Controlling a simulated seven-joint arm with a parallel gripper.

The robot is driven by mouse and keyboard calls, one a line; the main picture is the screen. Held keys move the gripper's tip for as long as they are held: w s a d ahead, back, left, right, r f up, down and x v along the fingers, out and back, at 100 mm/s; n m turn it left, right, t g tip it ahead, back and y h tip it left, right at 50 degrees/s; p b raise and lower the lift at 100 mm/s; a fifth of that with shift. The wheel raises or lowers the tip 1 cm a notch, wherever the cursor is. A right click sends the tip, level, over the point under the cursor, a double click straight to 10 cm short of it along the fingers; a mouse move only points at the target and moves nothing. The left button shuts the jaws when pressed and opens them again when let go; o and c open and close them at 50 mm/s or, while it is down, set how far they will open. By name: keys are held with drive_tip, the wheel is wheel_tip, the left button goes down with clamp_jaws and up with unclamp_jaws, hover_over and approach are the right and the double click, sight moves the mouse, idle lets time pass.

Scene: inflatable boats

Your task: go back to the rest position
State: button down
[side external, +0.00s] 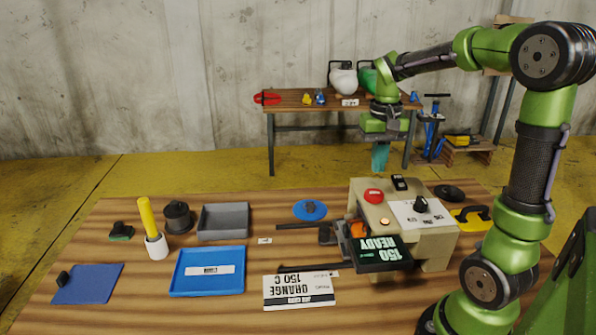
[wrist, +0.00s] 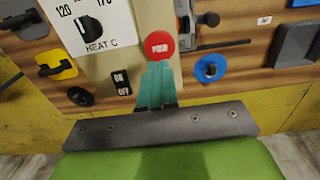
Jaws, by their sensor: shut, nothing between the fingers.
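My gripper (side external: 380,168) hangs in the air above the back of the beige heating machine (side external: 437,250), its teal fingers pointing down, shut and empty. In the wrist view the shut fingers (wrist: 155,88) appear just below the red button (wrist: 159,45) and beside the ON/OFF switch (wrist: 122,82). They look apart from the machine in the side view. The machine carries a black heat dial (side external: 421,205), a lit amber lamp (side external: 383,222) and a dark display (side external: 378,254) reading 150 READY.
Air above the table's left is clear.

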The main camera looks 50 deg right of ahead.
drive_tip(key=shift+r, duration=0.2)
drive_tip(key=shift+w, duration=0.1)
drive_tip(key=s+a+r+n+t+y, duration=0.1)
drive_tip(key=s+a+n+t, duration=0.1)
drive_tip(key=a, duration=0.7)
drive_tip(key=s+a+r+n+t+y, duration=0.1)
drive_tip(key=s+a+n+t, duration=0.2)
drive_tip(key=a, duration=0.7)
drive_tip(key=shift+s+a+r+t, duration=0.3)
drive_tip(key=shift+r+t, duration=0.05)
drive_tip(key=shift+t, duration=0.75)
idle(2.1)
